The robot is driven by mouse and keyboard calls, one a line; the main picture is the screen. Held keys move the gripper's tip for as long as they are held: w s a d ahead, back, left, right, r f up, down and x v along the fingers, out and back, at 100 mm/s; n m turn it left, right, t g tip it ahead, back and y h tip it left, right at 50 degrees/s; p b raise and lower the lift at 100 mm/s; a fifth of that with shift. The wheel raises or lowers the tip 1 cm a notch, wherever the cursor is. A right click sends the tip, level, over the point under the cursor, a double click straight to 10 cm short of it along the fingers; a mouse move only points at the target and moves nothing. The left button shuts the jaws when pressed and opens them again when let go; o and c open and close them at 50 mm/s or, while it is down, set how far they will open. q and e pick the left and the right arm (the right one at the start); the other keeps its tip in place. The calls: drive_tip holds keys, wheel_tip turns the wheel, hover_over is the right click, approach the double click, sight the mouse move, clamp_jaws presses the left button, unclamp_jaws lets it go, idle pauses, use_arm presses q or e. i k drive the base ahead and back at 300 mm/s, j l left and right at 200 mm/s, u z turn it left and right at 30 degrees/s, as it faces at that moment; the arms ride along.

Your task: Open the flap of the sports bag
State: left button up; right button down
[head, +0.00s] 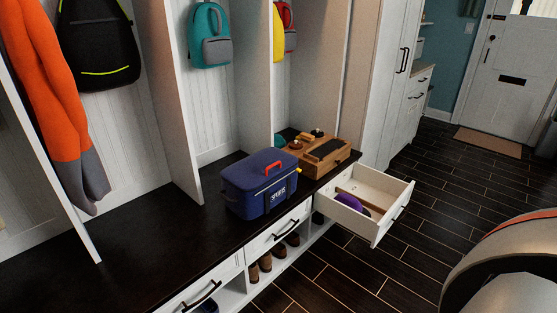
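Neither of my grippers shows in the head view. A curved grey and orange part of my own body fills the lower right corner.
A wooden box (326,160) with small items stands right of the bag. An open drawer (376,208) holding a purple item (352,204) juts out over the floor. The bench top (130,255) left of the bag is clear. Backpacks hang behind.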

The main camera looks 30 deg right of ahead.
sight(249, 173)
drive_tip(key=z, duration=0.9)
drive_tip(key=i+l, duration=0.3)
drive_tip(key=l, duration=0.15)
drive_tip(key=i+l+z, duration=0.1)
drive_tip(key=i+l, duration=0.15)
drive_tip(key=l, duration=0.2)
